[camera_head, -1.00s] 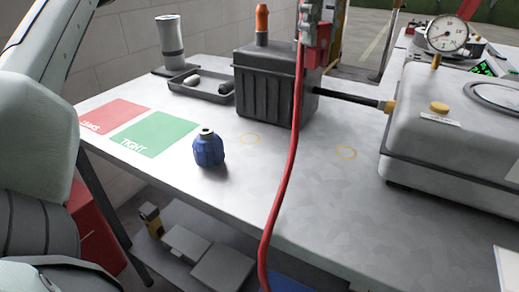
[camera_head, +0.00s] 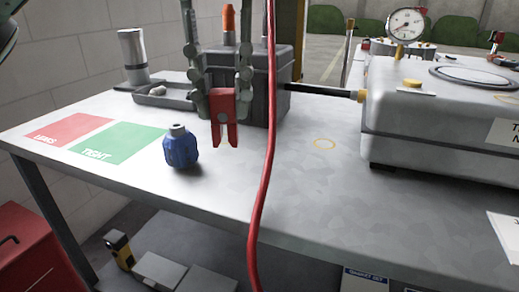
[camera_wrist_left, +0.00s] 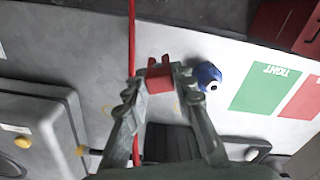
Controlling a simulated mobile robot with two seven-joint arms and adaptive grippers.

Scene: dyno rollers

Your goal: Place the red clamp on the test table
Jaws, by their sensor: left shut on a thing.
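The red clamp (camera_head: 224,112) is held between the two fingers of my left gripper (camera_head: 222,98), which comes down from the top of the head view. Its forked end points down, in front of the black ribbed box and over the grey test table (camera_head: 215,190). I cannot tell whether the clamp touches the table top. In the left wrist view the clamp (camera_wrist_left: 159,77) also sits between the fingertips of my left gripper (camera_wrist_left: 160,84). My right gripper is not in view.
A blue bottle-like part (camera_head: 180,149) stands left of the clamp, beside the green TIGHT mat (camera_head: 122,145). A red hose (camera_head: 263,170) hangs just right of the clamp. A grey machine (camera_head: 440,130) fills the right side. Bare table lies in front.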

